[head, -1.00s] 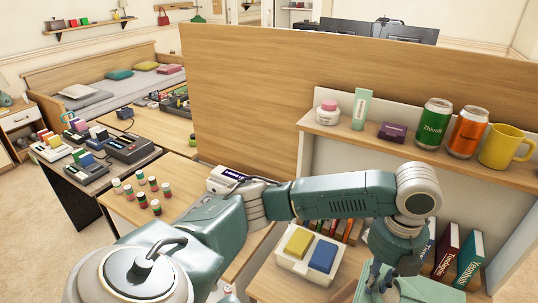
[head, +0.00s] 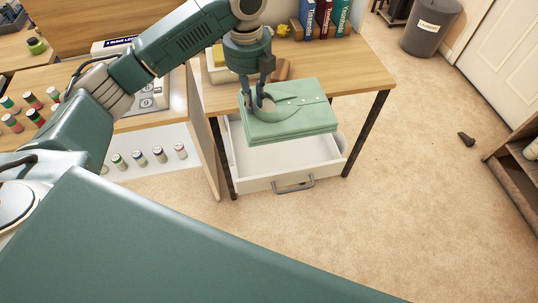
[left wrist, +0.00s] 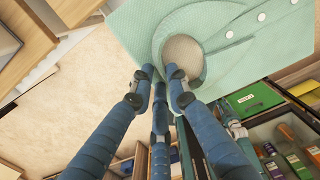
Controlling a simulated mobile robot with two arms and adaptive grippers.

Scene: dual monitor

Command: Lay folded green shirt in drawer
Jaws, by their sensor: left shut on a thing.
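The folded green shirt (head: 292,122) is a flat, pale green bundle with a round collar and white buttons. My left gripper (head: 258,102) is shut on its collar edge and holds it above the open white drawer (head: 262,184). The drawer is pulled out below the desk, and the shirt hides its back part. The visible inside of the drawer looks empty. In the left wrist view the fingers (left wrist: 160,74) meet at the shirt's collar (left wrist: 196,22). My right gripper is not in view.
The wooden desk top (head: 345,72) above the drawer holds books (head: 324,18). Dark desk legs (head: 366,134) stand beside the drawer. A grey bin (head: 431,28) stands at the back right. Small bottles (head: 139,158) line a white shelf at left. The carpet in front is clear.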

